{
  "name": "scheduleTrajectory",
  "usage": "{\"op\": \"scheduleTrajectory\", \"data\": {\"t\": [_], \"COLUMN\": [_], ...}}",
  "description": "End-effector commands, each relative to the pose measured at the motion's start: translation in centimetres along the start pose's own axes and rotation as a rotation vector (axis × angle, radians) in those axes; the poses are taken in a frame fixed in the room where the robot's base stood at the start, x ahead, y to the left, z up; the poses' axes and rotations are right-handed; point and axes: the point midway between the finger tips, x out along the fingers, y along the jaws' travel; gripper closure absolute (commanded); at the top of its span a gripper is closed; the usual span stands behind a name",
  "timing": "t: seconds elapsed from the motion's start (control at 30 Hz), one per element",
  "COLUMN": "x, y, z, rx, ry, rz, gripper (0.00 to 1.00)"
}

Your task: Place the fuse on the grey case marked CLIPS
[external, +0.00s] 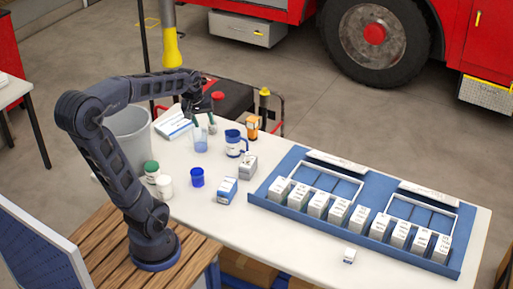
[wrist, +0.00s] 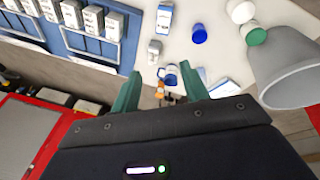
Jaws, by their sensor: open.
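My gripper (external: 202,119) is open above the back part of the white table, over a clear cup with blue in it (external: 201,143). Its two green fingers (wrist: 161,72) stand apart in the wrist view, with nothing clearly held. A small grey-white case (external: 247,166) stands upright near the table's middle, right of the gripper; it also shows in the wrist view (wrist: 154,52). Its lettering is too small to read, so I cannot tell whether it says CLIPS. I cannot make out a fuse for certain; small orange things (wrist: 160,88) show between the fingers.
A blue-and-white mug (external: 234,145) and an orange-and-black item (external: 253,126) stand near the case. A blue rack (external: 290,210) with several boxes fills the right.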

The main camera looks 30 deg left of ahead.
Motion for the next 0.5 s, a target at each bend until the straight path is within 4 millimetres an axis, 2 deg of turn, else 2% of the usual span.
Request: {"op": "scheduleTrajectory", "data": {"t": [0.2, 0.5], "x": [-2.5, -3.8], "y": [-2.8, -5.9], "z": [4.7, 9.8], "rx": [0.223, 0.483], "ry": [0.058, 0.123], "rz": [0.006, -0.016], "gripper": [0.55, 0.55]}}
